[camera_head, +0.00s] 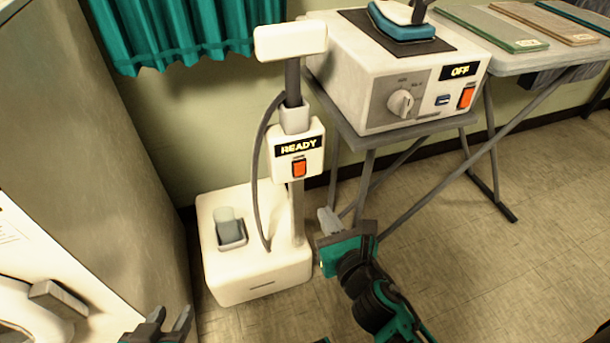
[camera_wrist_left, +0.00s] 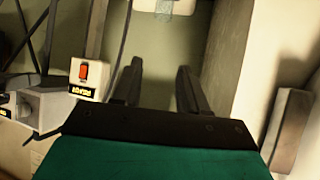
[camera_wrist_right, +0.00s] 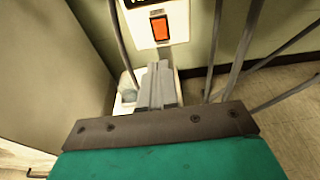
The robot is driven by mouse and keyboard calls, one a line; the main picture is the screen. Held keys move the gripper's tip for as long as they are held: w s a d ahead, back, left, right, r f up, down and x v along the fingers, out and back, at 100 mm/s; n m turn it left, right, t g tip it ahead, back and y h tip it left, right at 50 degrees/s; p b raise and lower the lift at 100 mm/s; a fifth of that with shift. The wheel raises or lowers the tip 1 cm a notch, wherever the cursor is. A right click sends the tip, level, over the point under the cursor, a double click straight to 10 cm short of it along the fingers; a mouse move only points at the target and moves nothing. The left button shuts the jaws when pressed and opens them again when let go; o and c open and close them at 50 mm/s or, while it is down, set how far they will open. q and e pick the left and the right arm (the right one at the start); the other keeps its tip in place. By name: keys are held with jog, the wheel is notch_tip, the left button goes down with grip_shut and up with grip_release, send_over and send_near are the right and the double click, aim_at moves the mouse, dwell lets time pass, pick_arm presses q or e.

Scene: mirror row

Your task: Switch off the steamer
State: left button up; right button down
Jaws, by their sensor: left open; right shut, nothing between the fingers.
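The steamer (camera_head: 254,262) stands on the floor with a white base, a grey pole and a white head on top. Its control box (camera_head: 296,150) reads READY and carries an orange rocker switch (camera_head: 299,168). The switch also shows in the right wrist view (camera_wrist_right: 160,28) and the left wrist view (camera_wrist_left: 84,71). My right gripper (camera_head: 328,218) is shut and empty, below and to the right of the control box, apart from it. In the right wrist view its fingertips lie below the switch. My left gripper (camera_head: 168,325) is open and empty, low at the bottom edge, left of the steamer.
A white ironing station (camera_head: 390,75) reading OFF, with its own orange switch (camera_head: 466,98) and a knob, stands on a grey stand at right. An iron (camera_head: 400,22) rests on top. A table with boards (camera_head: 490,28) is beyond. A tall cabinet (camera_head: 100,130) is at left. Floor at right is clear.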

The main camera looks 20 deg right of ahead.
jog(key=b, duration=0.2)
send_near(299, 165)
jog(key=w, duration=0.1)
jog(key=w+f, duration=0.1)
jog(key=w, duration=0.1)
jog(key=w+f, duration=0.1)
jog(key=w, duration=0.1)
jog(key=shift+f, duration=0.25)
jog(key=shift+w+a+r, duration=0.1)
jog(key=shift+w, duration=0.65)
pick_arm(q)
jog(key=shift+w+d+f, duration=0.2)
jog(key=shift+d+f, duration=0.05)
jog(key=shift+f, duration=0.2)
pick_arm(e)
jog(key=p, duration=0.1)
jog(key=r+p, duration=0.1)
jog(key=p, duration=0.1)
jog(key=shift+w+g, duration=0.25)
jog(key=shift+g, duration=0.05)
jog(key=shift+f+b, duration=0.4)
jog(key=shift+b, duration=0.1)
pick_arm(q)
jog(key=shift+s+a+r, duration=0.1)
jog(key=shift+s+r, duration=0.05)
jog(key=shift+r, duration=0.35)
